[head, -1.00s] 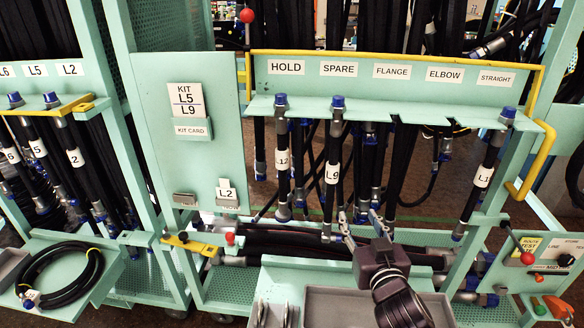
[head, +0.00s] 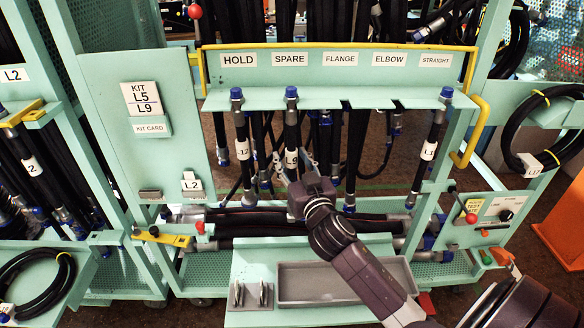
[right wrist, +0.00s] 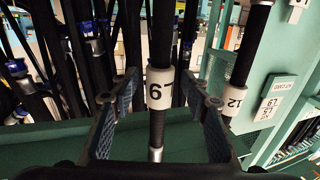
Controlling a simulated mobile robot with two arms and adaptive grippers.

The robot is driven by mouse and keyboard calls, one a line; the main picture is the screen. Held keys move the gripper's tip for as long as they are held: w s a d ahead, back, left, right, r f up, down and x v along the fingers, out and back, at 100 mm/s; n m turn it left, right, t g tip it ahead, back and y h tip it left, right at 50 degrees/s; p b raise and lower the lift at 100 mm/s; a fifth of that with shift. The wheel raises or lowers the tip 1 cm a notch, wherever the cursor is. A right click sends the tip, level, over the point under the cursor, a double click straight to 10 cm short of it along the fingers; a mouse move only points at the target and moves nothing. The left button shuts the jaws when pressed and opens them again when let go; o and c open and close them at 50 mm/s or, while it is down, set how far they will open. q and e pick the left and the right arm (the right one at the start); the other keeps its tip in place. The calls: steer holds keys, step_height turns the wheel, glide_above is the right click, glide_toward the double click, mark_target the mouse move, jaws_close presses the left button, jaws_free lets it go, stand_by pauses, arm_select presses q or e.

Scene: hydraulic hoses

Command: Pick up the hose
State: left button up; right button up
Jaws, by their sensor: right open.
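A black hose tagged L9 (head: 291,159) hangs upright from the rack under the SPARE label, its blue-capped top (head: 291,93) in the shelf slot. My right gripper (head: 299,168) is at its tag height and hides the hose's lower part. In the right wrist view the hose with its white L9 tag (right wrist: 160,88) stands between the two spread fingers of my right gripper (right wrist: 168,92). The gripper is open; I see no clear contact with the hose. My left gripper is not in view.
A hose tagged L12 (head: 242,150) hangs close on the left, under HOLD. Another tagged hose (head: 429,150) hangs at the right, under STRAIGHT. A grey tray (head: 345,283) is below, before several hoses lying across the rack. A yellow handle (head: 478,130) sticks out at the right.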

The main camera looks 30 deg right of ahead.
steer(key=shift+w, duration=0.1)
jaws_close()
steer(key=shift+r, duration=0.1)
steer(key=shift+d+r, duration=0.1)
stand_by(0.5)
steer(key=shift+r+b, duration=0.15)
steer(key=shift+b, duration=0.2)
steer(key=s+a, duration=0.4)
steer(key=s, duration=0.3)
steer(key=s+a, duration=0.5)
steer(key=s, duration=0.3)
steer(key=shift+s+a+b, duration=0.2)
steer(key=shift+a+b, duration=0.05)
steer(key=shift+b, duration=0.1)
